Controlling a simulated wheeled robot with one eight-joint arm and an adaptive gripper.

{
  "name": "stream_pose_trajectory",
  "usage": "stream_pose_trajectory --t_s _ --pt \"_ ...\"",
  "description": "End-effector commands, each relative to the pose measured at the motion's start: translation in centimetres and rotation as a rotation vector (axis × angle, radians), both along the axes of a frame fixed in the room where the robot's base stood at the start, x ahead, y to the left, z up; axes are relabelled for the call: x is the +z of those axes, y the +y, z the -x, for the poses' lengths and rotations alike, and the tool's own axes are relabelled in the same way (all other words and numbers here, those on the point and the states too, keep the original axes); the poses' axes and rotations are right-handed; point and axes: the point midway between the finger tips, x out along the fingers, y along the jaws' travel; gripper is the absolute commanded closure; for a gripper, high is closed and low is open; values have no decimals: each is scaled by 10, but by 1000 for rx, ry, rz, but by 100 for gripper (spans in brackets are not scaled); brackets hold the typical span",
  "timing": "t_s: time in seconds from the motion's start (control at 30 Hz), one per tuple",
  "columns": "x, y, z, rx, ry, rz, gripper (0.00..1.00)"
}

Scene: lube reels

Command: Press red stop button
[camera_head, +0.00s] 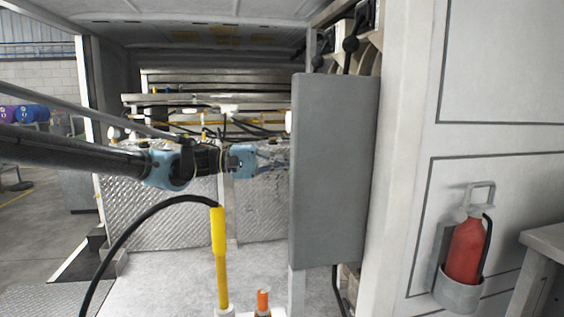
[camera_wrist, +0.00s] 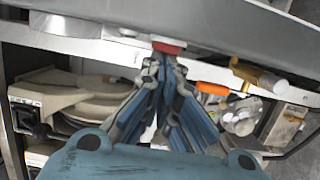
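A red button (camera_wrist: 168,47) shows at the top middle of the wrist view, on the edge of a light grey surface. My gripper (camera_wrist: 165,70) points at it, with its fingers drawn together and nothing seen between them. The fingertips are just below the button in the picture; I cannot tell whether they touch it. In the head view my gripper (camera_head: 284,160) is beside the left edge of a grey box (camera_head: 333,170). The button is not visible in the head view.
The wrist view shows an orange knob (camera_wrist: 212,88) and a yellow-ended handle (camera_wrist: 268,80) right of the fingers. In the head view a yellow-sleeved hose (camera_head: 219,240) stands below my arm. A red extinguisher (camera_head: 466,250) hangs at the right. White floor lies below.

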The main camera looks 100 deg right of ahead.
Motion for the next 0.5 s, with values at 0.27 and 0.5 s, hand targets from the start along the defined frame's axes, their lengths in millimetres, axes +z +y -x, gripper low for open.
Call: stream_pose_trajectory --t_s 0.27,0.5 --pt "-1 -39 -7 11 0 -2 100" --pt "-1 -58 -45 22 0 -2 100"
